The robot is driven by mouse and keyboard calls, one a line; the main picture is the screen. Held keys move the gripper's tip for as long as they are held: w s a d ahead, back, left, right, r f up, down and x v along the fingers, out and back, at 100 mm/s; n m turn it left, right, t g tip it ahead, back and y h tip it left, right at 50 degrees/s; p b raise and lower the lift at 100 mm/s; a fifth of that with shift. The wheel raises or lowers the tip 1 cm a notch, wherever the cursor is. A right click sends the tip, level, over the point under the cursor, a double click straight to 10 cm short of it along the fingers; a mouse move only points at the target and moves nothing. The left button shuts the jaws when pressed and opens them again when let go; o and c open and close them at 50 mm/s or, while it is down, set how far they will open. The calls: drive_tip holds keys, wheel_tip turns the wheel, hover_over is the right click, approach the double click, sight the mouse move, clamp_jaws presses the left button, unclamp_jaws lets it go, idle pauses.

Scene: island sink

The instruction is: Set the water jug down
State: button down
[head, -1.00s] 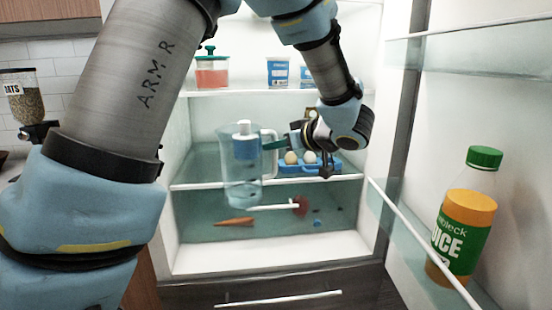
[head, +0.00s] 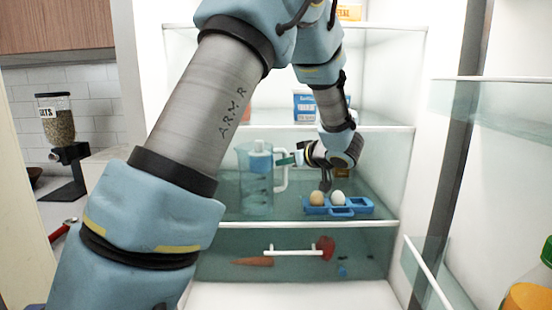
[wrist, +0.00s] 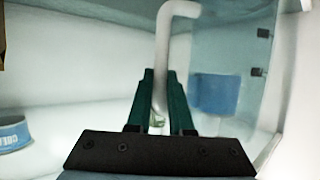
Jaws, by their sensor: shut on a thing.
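The clear water jug (head: 257,188), with a white and blue filter inside, stands upright inside the fridge, at the left of the middle shelf (head: 370,222). Its base is level with the shelf surface; I cannot tell for sure whether it bears on it. My gripper (head: 286,160) is to the right of the jug, shut on its white handle. In the wrist view the green fingers of my gripper (wrist: 166,78) are on either side of the handle (wrist: 166,35), and the jug's clear wall (wrist: 245,65) is at the right.
A blue egg tray (head: 350,207) with two eggs (head: 327,198) sits right of the jug, under my wrist. Below is a clear drawer (head: 300,270) with a carrot. The open fridge door is at the right, with a juice bottle (head: 530,295). A blue-labelled container shows above (head: 305,106).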

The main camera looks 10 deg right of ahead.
drive_tip(key=shift+r+p+x, duration=0.2)
drive_tip(key=shift+p+x, duration=0.3)
drive_tip(key=shift+x, duration=0.9)
drive_tip(key=shift+r+p+x, duration=0.15)
drive_tip(key=shift+p+x, duration=0.35)
drive_tip(key=shift+x, duration=0.9)
drive_tip(key=shift+w+f, duration=0.1)
drive_tip(key=shift+f, duration=0.05)
drive_tip(key=c, duration=0.8)
unclamp_jaws()
drive_tip(key=b+v, duration=0.2)
drive_tip(key=v, duration=1)
